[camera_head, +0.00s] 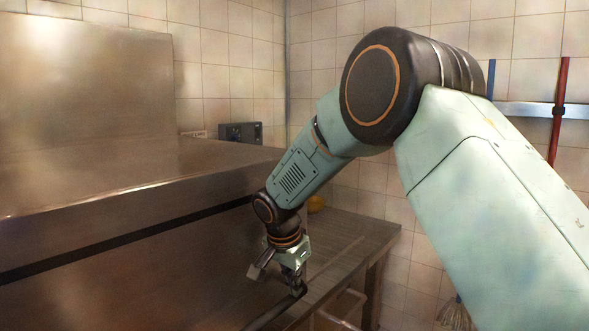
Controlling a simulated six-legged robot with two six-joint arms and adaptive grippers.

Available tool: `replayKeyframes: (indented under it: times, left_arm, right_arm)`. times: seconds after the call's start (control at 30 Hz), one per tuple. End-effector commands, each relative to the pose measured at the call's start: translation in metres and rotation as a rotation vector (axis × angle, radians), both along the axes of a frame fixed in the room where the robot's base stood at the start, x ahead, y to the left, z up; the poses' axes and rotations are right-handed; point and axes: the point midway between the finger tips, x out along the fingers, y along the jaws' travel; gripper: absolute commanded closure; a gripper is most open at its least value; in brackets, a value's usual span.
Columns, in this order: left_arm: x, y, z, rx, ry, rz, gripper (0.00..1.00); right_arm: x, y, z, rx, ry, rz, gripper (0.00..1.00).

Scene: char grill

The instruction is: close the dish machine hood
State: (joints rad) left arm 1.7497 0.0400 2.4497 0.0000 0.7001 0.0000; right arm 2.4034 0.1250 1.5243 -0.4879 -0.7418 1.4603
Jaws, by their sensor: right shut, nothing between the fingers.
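The dish machine hood (110,235) is a large brushed-steel box filling the left of the head view. A dark horizontal line crosses its front face below the top edge. A dark bar (268,316), which looks like its handle, shows at the bottom edge in front of the steel. My right gripper (297,287) reaches down from the right and is shut with nothing in it. Its fingertips are at the bar's far end; I cannot tell whether they touch it. The hood's lower edge is out of view. My left gripper is not in view.
A dark control box (240,132) is on the tiled wall. A red-handled tool (560,110) and a mop head (455,315) are at the right.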

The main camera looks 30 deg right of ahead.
Motion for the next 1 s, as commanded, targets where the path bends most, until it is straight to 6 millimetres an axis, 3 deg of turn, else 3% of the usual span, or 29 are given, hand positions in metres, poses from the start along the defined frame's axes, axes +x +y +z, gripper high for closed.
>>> replayKeyframes:
  times: [0.03,0.1,0.3,0.83,1.0]
  left_arm:
    - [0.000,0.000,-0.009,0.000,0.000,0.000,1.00]
    - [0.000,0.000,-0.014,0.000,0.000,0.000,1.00]
    - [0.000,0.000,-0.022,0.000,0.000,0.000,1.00]
    - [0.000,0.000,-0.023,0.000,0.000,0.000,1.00]
    - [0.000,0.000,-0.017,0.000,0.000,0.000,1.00]
  right_arm:
    - [-0.001,0.000,-0.015,0.000,0.005,0.000,1.00]
    - [-0.002,0.000,-0.024,0.000,0.005,0.000,1.00]
    - [-0.003,0.000,-0.040,0.000,0.003,-0.001,1.00]
    - [-0.005,0.000,-0.047,0.002,0.010,-0.001,1.00]
    - [-0.005,0.001,-0.041,0.001,0.012,0.000,1.00]
